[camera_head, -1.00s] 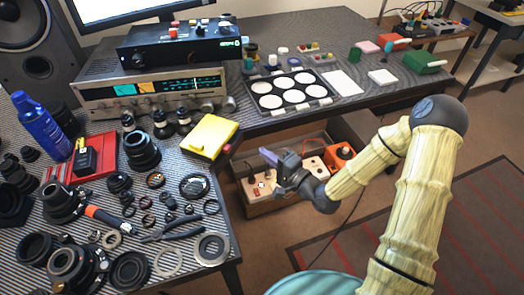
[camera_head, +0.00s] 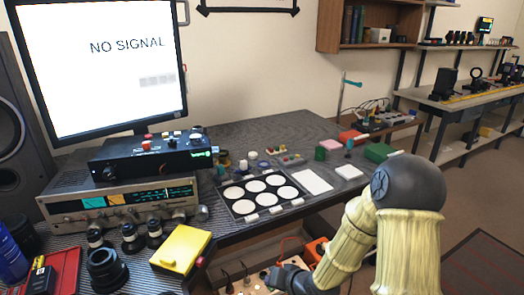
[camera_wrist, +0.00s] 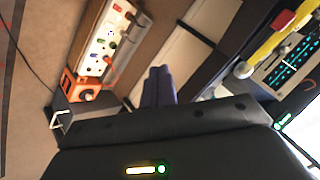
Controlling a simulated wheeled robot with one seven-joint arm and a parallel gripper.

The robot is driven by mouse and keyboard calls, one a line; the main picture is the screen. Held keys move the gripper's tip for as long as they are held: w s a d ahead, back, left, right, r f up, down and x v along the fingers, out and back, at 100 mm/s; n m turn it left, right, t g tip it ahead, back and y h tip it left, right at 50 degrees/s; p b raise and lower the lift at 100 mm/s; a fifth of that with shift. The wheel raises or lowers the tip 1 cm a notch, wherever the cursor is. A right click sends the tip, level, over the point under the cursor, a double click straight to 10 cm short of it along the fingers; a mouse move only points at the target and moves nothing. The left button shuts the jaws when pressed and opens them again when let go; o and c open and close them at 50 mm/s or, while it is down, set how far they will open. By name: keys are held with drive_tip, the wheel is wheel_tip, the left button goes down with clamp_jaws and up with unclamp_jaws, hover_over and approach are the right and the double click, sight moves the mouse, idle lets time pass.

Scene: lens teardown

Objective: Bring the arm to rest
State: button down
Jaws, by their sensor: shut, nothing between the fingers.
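My arm, in pale ribbed sleeves with a dark grey joint, reaches in from the lower right of the head view. My gripper (camera_head: 284,277) is a dark shape at the bottom edge of that view, in front of the workbench and over a low box; its fingertips are hard to make out there. In the wrist view the two dark bluish fingers (camera_wrist: 158,86) stand side by side, shut, with nothing between them.
The bench holds a lens tray (camera_head: 232,209), a yellow box (camera_head: 180,248), a radio (camera_head: 118,203) and a monitor (camera_head: 100,62). Open floor (camera_head: 455,225) lies at the right.

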drive_tip(key=s+d+r+n+g+h, duration=0.2)
drive_tip(key=s+d+r+g+h, duration=0.35)
drive_tip(key=s+d+r, duration=0.6)
wheel_tip(320, 180, up, 23)
drive_tip(key=s+p, duration=0.2)
drive_tip(key=p, duration=2.3)
drive_tip(key=shift+s+d+t+h, duration=0.15)
drive_tip(key=shift+d+t+h, duration=0.3)
drive_tip(key=shift+s+r, duration=0.1)
